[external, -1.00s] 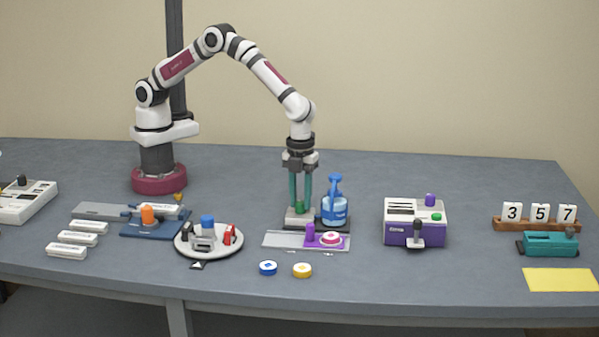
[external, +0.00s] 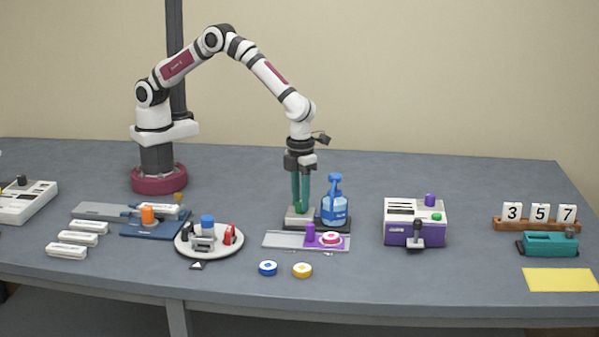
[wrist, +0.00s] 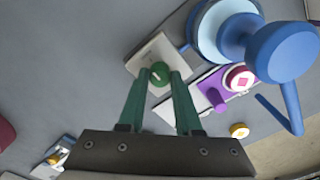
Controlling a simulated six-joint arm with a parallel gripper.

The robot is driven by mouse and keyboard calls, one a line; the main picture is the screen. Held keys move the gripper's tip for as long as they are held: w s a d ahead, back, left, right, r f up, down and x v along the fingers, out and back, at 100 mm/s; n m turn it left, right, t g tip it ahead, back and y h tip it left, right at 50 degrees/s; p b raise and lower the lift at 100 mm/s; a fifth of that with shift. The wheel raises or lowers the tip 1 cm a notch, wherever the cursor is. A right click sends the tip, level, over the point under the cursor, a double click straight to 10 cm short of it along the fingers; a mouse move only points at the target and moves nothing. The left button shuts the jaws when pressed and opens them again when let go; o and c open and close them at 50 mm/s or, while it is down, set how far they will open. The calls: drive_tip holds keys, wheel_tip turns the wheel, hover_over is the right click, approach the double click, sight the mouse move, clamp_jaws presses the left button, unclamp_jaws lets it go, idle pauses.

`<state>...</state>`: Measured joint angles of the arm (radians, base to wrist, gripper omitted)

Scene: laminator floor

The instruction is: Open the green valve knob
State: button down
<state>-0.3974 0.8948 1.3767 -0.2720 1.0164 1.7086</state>
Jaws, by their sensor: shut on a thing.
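The green valve knob (external: 300,210) sits on a pale grey block (external: 291,219) at the middle of the table. In the wrist view the round knob (wrist: 159,74) has a light mark on its top, and its block (wrist: 140,62) shows around it. My gripper (external: 301,206) points straight down over the block. In the wrist view its two green fingers (wrist: 161,79) stand on either side of the knob, shut on it. In the external view the fingers partly hide the knob.
A blue pump bottle (external: 334,208) stands close to the right of the block. A purple-and-grey slide plate (external: 285,239) lies in front, with a white turntable (external: 190,252) to its left. A purple box machine (external: 400,232) stands farther right. The table behind is clear.

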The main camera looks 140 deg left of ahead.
idle(0.3)
drive_tip(key=c, duration=0.6)
unclamp_jaws()
wheel_tip(320, 180, up, 16)
drive_tip(key=shift+f, duration=0.1)
